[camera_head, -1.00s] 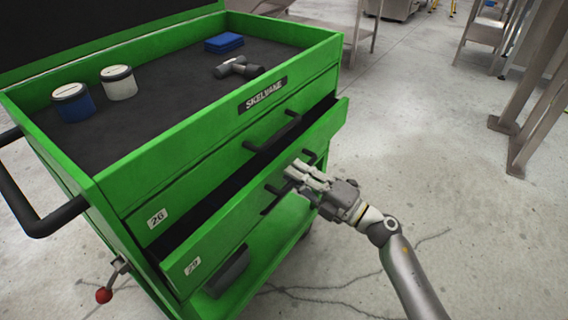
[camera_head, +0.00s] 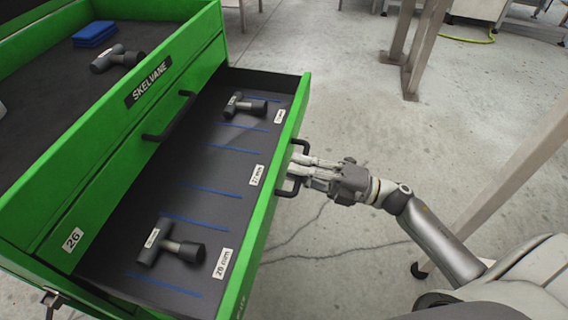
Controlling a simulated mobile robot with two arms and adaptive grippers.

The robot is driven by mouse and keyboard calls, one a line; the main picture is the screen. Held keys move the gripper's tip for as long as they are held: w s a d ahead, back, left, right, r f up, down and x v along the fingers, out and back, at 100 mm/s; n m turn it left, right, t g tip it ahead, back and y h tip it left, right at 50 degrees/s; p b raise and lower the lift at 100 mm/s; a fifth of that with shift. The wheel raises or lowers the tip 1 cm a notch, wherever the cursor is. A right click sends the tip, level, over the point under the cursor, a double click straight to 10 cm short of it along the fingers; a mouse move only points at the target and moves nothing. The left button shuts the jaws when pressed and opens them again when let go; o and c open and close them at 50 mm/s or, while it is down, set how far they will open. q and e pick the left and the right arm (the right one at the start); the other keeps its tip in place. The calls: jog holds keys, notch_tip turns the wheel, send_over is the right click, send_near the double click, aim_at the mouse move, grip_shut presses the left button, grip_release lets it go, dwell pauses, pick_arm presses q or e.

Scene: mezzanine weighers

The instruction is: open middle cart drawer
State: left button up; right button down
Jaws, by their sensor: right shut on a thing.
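The green cart (camera_head: 100,140) stands at the left. Its lower visible drawer (camera_head: 262,215) is pulled well out, showing a dark interior with blue lines, size labels and two dark mallet-like tools, one at the far end (camera_head: 245,106) and one at the near end (camera_head: 170,244). The drawer above it, labelled 26, is closed, with a black handle (camera_head: 170,117). My right gripper (camera_head: 300,167) is shut on the black handle (camera_head: 291,189) of the open drawer, at its outer face. My left gripper is not in view.
The cart's top tray holds a blue block (camera_head: 95,34) and a grey tool (camera_head: 118,58). Metal table legs (camera_head: 424,50) stand at the back, and a slanted beam (camera_head: 520,160) crosses the right. Bare concrete floor lies between.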

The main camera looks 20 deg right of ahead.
jog(key=shift+s+d, duration=0.2)
jog(key=shift+d, duration=0.05)
jog(key=c, duration=1.5)
grip_release()
jog(key=shift+d, duration=0.1)
jog(key=v, duration=1.2)
jog(key=shift+w, duration=0.1)
